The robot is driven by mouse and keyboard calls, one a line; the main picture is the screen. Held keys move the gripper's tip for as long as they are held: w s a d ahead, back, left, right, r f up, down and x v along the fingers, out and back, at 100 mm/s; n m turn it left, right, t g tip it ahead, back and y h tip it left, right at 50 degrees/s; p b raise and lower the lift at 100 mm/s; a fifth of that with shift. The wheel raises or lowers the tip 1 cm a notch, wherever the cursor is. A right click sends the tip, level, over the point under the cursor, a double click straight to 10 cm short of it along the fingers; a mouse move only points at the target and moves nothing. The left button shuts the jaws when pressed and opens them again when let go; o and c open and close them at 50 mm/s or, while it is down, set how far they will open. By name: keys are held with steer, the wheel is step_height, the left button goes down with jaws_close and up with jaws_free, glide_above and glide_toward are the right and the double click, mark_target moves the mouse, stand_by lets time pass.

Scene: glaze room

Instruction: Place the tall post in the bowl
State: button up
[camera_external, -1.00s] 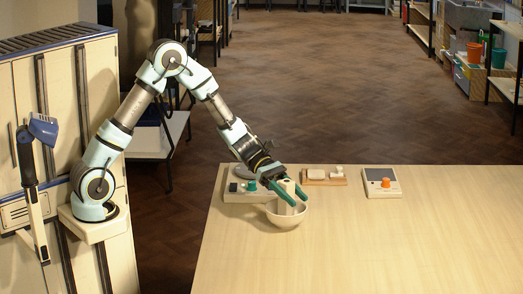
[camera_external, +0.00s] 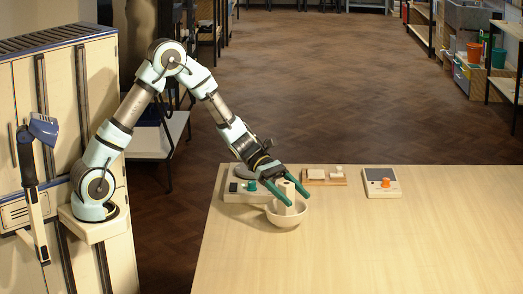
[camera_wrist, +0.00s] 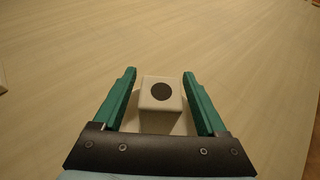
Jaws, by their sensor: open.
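The tall post (camera_external: 289,186) is white and stands upright in the pale bowl (camera_external: 284,220) in the external view. In the wrist view the post (camera_wrist: 160,93) shows its square top with a dark round spot. My gripper (camera_external: 291,198) is open, with its green fingers on either side of the post. In the wrist view a gap shows between the post and each finger of my gripper (camera_wrist: 160,85). The lower part of the post is hidden by the bowl wall, and the bowl is hard to make out in the wrist view.
A pale device with a green knob (camera_external: 251,185) sits left of the bowl. A wooden tray (camera_external: 318,182) with small white pieces lies behind, and a device with an orange knob (camera_external: 386,183) is further right. The front and right of the table (camera_external: 400,245) are clear.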

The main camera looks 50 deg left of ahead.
steer(key=b+v, duration=0.2)
steer(key=v, duration=1)
steer(key=s+a+f+m+y, duration=0.2)
steer(key=s+a+f, duration=0.1)
steer(key=s+a+f+m+g+y, duration=0.1)
steer(key=s+a+f+m+y, duration=0.1)
steer(key=s+a+m, duration=0.1)
steer(key=s+a+f+m+y, duration=0.2)
steer(key=s+a+f+y, duration=0.1)
steer(key=shift+s+f+m, duration=0.3)
steer(key=shift+s+f, duration=0.05)
steer(key=s+a+f+m+t+y, duration=0.1)
steer(key=s+a+m+y, duration=0.1)
steer(key=a+m, duration=0.3)
steer(key=s+a+f+m+t+y, duration=0.1)
steer(key=s+a+f+m+y, duration=0.1)
steer(key=a+m+y, duration=0.2)
steer(key=a+m, duration=0.2)
steer(key=a, duration=0.1)
steer(key=shift+a+m+t, duration=0.25)
steer(key=shift+m+t, duration=0.05)
